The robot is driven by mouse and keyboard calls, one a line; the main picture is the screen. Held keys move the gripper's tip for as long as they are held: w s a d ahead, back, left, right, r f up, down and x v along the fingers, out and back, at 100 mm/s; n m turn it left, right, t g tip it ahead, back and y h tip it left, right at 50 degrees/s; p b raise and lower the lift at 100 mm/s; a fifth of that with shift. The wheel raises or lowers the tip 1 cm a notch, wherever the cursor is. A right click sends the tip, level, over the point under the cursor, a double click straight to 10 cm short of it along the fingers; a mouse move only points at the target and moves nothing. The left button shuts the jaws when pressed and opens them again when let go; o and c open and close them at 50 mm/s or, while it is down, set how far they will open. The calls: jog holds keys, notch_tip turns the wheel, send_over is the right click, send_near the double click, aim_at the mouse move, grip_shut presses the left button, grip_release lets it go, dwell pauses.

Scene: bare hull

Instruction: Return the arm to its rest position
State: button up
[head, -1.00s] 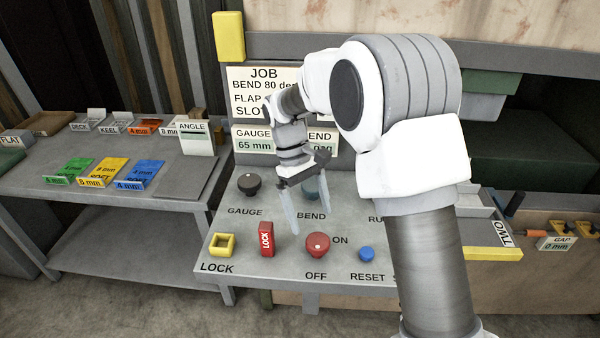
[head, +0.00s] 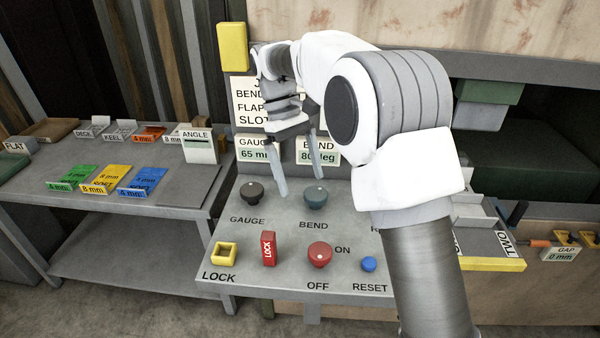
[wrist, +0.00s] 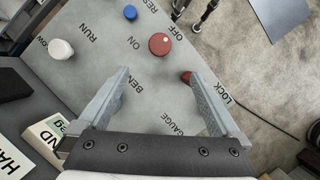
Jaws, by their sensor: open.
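My gripper (head: 300,183) hangs in front of the sign boards, above the back part of the sloping control panel (head: 285,225). Its two fingers are apart with nothing between them; they also frame bare panel in the wrist view (wrist: 158,80). My arm bends over from the right and covers the RUN part of the panel in the head view. The dark GAUGE knob (head: 252,194) and the teal BEND knob (head: 316,195) lie just below the fingertips in the picture. The BEND display (head: 318,155) reads 80 deg.
The panel's front row has a yellow LOCK socket (head: 226,253), a red LOCK block (head: 268,249), a red ON/OFF knob (head: 319,255) and a blue RESET button (head: 368,264). A side table (head: 120,245) with coloured cards stands left. A yellow box (head: 232,47) is up beside my gripper.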

jog(key=shift+d+r, duration=0.1)
jog(key=s+d+r+m+t+y, duration=0.2)
jog(key=s+d+r+m+t, duration=0.2)
jog(key=s+d+r, duration=0.5)
jog(key=s+d+f+m+t, duration=0.2)
jog(key=s+d, duration=0.2)
jog(key=s, duration=0.3)
jog(key=s+d+f+m+t+y, duration=0.1)
jog(key=s+d+f+m+t, duration=0.1)
jog(key=s+d, duration=0.2)
jog(key=shift+s+t, duration=0.4)
jog(key=shift+s, duration=1.4)
jog(key=shift+d, duration=0.1)
